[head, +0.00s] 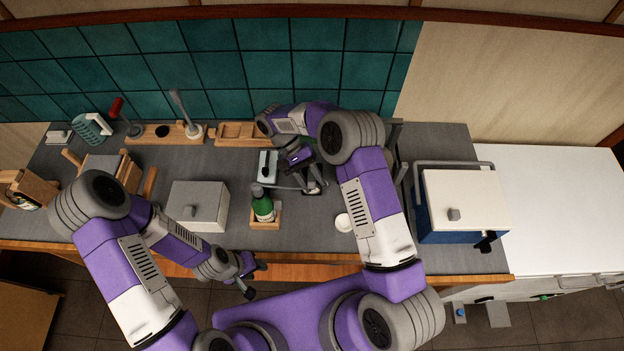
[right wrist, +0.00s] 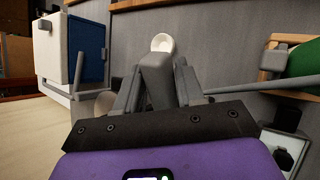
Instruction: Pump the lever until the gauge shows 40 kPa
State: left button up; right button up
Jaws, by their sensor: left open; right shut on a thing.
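My right gripper (head: 308,188) is over the middle of the counter, pointing down. In the right wrist view (right wrist: 156,85) its two fingers are shut on a grey block-like handle. A thin grey lever rod (right wrist: 250,91) runs from between the fingers to the right. In the head view the rod (head: 284,187) runs left from the gripper, below a small pale box with a dark knob (head: 267,165). I cannot make out a gauge face or any reading; my right arm hides part of this area. My left gripper (head: 248,279) is open and empty, in front of the counter edge.
A green bottle (head: 262,207) in a wooden holder stands just in front of the rod. A white round cup (head: 343,222) is to the front right. Wooden racks (head: 243,133) line the back.

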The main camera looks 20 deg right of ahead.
notch_tip(320, 180, down, 6)
jog(key=s+m+t+h+b, duration=0.1)
jog(key=t+b, duration=0.4)
jog(key=b, duration=0.5)
jog(key=shift+s+a+f+m+t, duration=0.15)
jog(key=shift+s+a+m+t, duration=0.15)
jog(key=shift+s+m+t, duration=0.1)
jog(key=r+g+p, duration=0.1)
jog(key=r+p, duration=0.1)
jog(key=p, duration=0.1)
jog(key=w+r+n+g+p, duration=0.1)
jog(key=g+p, duration=0.1)
jog(key=p, duration=0.1)
jog(key=r+g+p, duration=0.1)
jog(key=r+p, duration=0.1)
jog(key=p, duration=0.1)
jog(key=shift+w+d+r+g+y, duration=0.2)
jog(key=shift+r+g+y, duration=0.1)
jog(key=shift+y, duration=0.1)
jog(key=shift+w+r+n+g+p, duration=0.15)
jog(key=shift+r+n+g+p, duration=0.15)
jog(key=shift+p, duration=0.05)
jog(key=shift+w+d+r+g, duration=0.15)
jog(key=shift+w+r+g, duration=0.1)
jog(key=shift+r+g, duration=0.35)
jog(key=shift+f, duration=0.2)
